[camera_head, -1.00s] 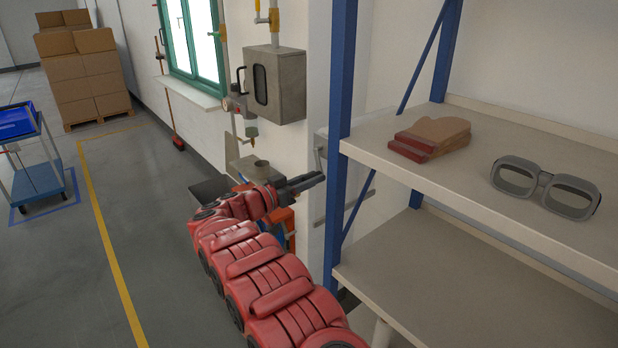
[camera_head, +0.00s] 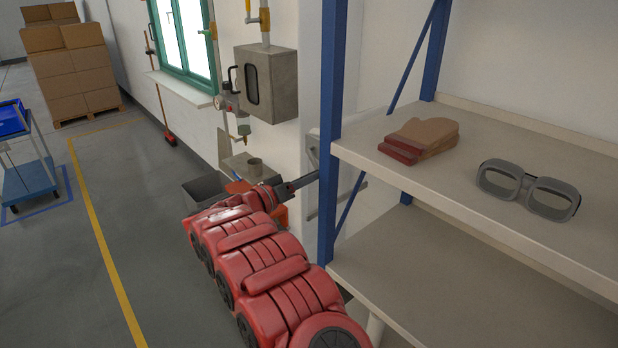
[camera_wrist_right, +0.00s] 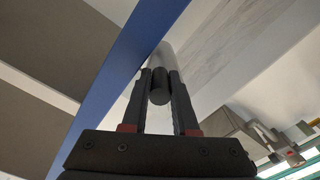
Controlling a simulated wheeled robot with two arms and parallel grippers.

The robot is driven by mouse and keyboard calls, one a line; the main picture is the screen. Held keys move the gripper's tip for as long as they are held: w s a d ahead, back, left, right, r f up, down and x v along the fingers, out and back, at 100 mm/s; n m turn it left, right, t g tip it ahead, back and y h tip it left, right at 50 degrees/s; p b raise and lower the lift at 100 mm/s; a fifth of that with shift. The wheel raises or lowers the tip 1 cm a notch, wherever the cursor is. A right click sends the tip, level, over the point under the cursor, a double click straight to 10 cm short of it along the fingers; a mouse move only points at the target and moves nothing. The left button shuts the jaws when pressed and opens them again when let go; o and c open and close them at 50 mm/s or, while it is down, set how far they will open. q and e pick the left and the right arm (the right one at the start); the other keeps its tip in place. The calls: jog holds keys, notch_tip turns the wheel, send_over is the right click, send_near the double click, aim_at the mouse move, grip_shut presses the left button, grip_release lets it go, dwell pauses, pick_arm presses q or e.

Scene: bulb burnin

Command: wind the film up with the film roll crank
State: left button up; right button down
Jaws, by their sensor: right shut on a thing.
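My right gripper (camera_head: 304,182) reaches to the wall just left of the blue shelf post. In the right wrist view its two fingers (camera_wrist_right: 160,82) are shut on a short dark cylindrical grip (camera_wrist_right: 159,93), which looks like the handle of the film roll crank. A grey tube-like part (camera_wrist_right: 161,56) shows just beyond the grip. In the head view a grey fitting (camera_head: 313,148) on the wall, above my fingers, seems to belong to the crank; the post partly hides it. I cannot make out the film itself. My left gripper is not in view.
The blue post (camera_head: 331,120) stands very close right of my gripper. The shelf (camera_head: 480,165) holds brown and red mitts (camera_head: 420,138) and grey goggles (camera_head: 530,190). A grey wall box (camera_head: 267,85) is above left.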

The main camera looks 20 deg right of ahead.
jog(key=c, duration=0.7)
grip_release()
jog(key=shift+w, duration=0.1)
jog(key=shift+f, duration=0.15)
